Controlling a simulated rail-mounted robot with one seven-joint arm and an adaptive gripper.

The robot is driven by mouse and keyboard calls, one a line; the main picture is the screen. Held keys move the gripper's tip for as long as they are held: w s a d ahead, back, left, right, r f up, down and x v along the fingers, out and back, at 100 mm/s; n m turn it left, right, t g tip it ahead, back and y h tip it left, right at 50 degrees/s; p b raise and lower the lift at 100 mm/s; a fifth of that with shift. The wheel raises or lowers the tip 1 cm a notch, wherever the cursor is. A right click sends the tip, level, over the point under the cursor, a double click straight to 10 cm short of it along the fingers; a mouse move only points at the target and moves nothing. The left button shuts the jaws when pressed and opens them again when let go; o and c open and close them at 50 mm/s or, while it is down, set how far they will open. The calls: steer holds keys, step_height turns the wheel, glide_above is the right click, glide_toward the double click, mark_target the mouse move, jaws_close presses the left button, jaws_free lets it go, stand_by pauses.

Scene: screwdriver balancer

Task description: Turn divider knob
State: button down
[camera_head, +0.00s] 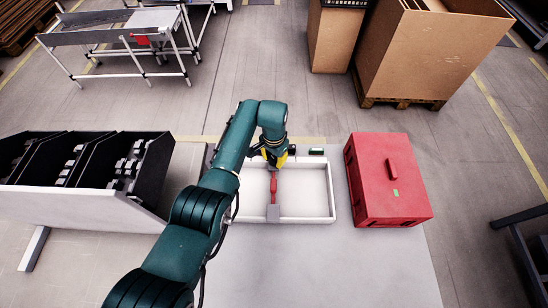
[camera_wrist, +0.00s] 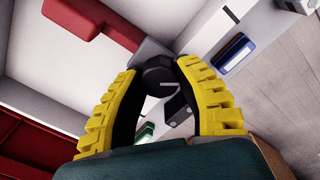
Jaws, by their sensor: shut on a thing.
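A dark round knob (camera_wrist: 158,68) sits between the tips of my gripper (camera_wrist: 160,78) in the wrist view. The yellow-backed fingers are shut on it from both sides. In the head view my gripper (camera_head: 274,157) is at the far edge of a white tray (camera_head: 333,195), and the knob is hidden there by the gripper. A red part (camera_wrist: 95,22) also shows at the top of the wrist view.
A red case (camera_head: 388,180) stands right of the tray. Small dark items with green (camera_head: 316,152) lie behind the tray. A black bin rack (camera_head: 100,165) is on the left. The grey table (camera_head: 340,265) is clear in front.

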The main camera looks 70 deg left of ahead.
mark_target(274, 159)
steer(key=m, duration=0.4)
steer(key=shift+f+m, duration=0.1)
steer(key=shift+m, duration=0.3)
stand_by(0.4)
steer(key=c, duration=0.7)
jaws_free()
steer(key=shift+o, duration=0.2)
step_height(274, 159, up, 12)
